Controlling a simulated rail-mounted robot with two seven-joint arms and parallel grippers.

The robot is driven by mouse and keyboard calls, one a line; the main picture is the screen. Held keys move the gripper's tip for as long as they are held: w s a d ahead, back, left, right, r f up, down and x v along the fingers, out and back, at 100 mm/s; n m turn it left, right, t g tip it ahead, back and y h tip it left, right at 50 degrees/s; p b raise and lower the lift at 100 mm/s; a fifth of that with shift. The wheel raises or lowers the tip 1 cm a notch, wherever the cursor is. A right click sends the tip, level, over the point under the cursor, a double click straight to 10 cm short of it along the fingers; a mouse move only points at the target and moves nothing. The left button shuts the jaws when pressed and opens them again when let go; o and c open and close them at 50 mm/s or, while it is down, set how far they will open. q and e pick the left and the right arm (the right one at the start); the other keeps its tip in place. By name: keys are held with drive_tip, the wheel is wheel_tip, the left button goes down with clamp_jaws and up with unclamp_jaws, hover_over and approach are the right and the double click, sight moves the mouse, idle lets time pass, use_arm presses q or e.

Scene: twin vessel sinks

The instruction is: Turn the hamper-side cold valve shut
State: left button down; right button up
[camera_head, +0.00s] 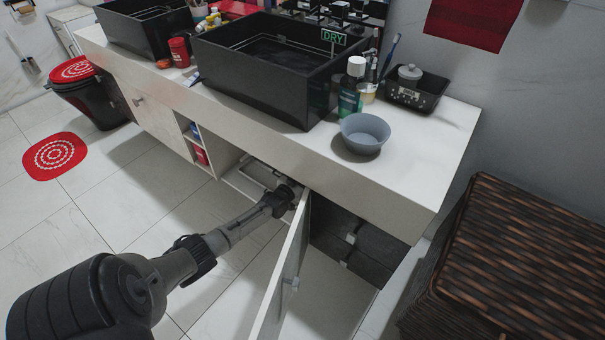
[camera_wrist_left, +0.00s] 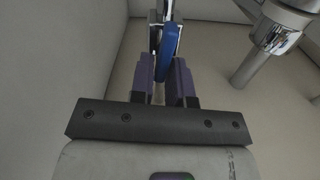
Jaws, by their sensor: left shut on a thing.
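My left arm reaches into the open cabinet under the right-hand black sink, with the left gripper (camera_head: 287,192) partly lost in shadow there. In the left wrist view the left gripper (camera_wrist_left: 166,72) is shut on a blue valve handle (camera_wrist_left: 168,42). The handle is a narrow blue lever, seen almost edge-on and pointing up the picture between the two purple-grey fingers. The valve body behind it is mostly hidden. The wicker hamper (camera_head: 525,250) stands to the right of the counter in the head view. My right gripper is in neither view.
The cabinet door (camera_head: 288,275) stands open just right of my left forearm. A chrome pipe fitting (camera_wrist_left: 277,32) is close to the gripper's right. The cabinet walls are near. A grey bowl (camera_head: 364,133) and bottles sit on the counter (camera_head: 420,170) above.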

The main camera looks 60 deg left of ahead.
use_arm(q)
drive_tip(key=shift+w+d+f+m+p, duration=0.1)
drive_tip(key=shift+d+f+m+p, duration=0.2)
drive_tip(key=shift+m, duration=2.4)
drive_tip(key=shift+w+d+f+m+p, duration=0.1)
drive_tip(key=shift+d+f+m+p, duration=0.25)
drive_tip(key=shift+m, duration=2.35)
drive_tip(key=shift+w+d+f+m+p, duration=0.15)
drive_tip(key=shift+f+m, duration=0.25)
drive_tip(key=shift+m, duration=2.3)
drive_tip(key=c, duration=1.1)
unclamp_jaws()
drive_tip(key=shift+s, duration=0.1)
